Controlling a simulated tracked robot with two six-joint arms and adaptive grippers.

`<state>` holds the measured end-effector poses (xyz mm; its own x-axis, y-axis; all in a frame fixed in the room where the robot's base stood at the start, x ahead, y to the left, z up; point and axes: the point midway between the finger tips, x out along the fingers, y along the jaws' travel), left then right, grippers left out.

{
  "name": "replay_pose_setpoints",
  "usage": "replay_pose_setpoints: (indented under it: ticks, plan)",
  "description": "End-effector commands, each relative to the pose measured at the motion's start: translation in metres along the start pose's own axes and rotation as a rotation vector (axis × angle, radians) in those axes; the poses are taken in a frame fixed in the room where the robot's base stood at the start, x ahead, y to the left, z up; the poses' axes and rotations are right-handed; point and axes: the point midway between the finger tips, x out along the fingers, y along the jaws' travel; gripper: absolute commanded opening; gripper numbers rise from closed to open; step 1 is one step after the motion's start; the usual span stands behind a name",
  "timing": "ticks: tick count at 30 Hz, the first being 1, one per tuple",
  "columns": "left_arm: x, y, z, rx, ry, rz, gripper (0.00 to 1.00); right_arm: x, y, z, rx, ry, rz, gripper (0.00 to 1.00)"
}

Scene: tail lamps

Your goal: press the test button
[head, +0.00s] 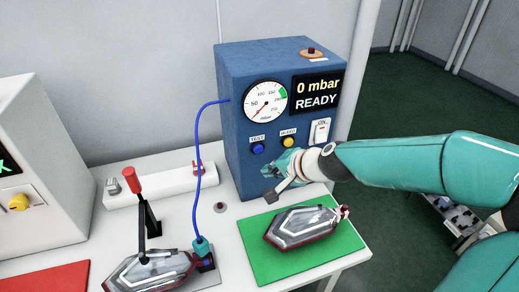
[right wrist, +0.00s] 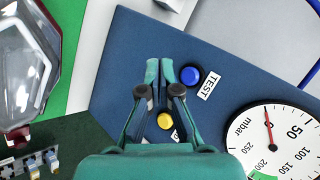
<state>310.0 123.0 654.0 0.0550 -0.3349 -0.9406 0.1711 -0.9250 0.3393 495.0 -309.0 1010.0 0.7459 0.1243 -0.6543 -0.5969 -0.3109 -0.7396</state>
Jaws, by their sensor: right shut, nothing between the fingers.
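The blue test button (head: 258,148) is on the front of the blue tester box (head: 240,170), under a TEST label. In the right wrist view the test button (right wrist: 190,75) lies just beside my fingertips. My right gripper (head: 268,171) is shut and empty, in front of the panel and a little below the buttons. In the right wrist view my right gripper (right wrist: 160,70) has its fingertips close together; I cannot tell whether they touch the panel. The yellow button (head: 288,142) also shows between the finger links (right wrist: 165,121). My left gripper is not in view.
The display reads 0 mbar READY, beside a gauge (head: 266,100) and a switch (head: 320,130). A tail lamp (head: 300,228) lies on a green mat (head: 262,262). Another lamp (head: 150,273) sits under a red-handled clamp (head: 133,181). A blue hose (head: 197,180) joins box and connector.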

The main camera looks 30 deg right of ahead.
Motion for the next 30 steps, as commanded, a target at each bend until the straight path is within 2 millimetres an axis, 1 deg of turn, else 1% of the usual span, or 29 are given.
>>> replay_pose_setpoints:
  ticks: [1, 6, 12, 30]
  plan:
    - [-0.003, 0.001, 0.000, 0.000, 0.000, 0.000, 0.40, 0.005, -0.005, -0.004, 0.000, -0.001, 0.001, 0.00]
    - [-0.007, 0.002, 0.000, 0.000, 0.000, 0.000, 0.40, 0.019, -0.015, -0.014, 0.000, -0.001, 0.001, 0.00]
    - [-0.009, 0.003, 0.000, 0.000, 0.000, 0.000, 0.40, 0.029, -0.022, -0.021, -0.001, -0.001, 0.000, 0.00]
    - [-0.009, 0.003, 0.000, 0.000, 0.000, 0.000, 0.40, 0.032, -0.024, -0.022, -0.001, -0.001, 0.000, 0.00]
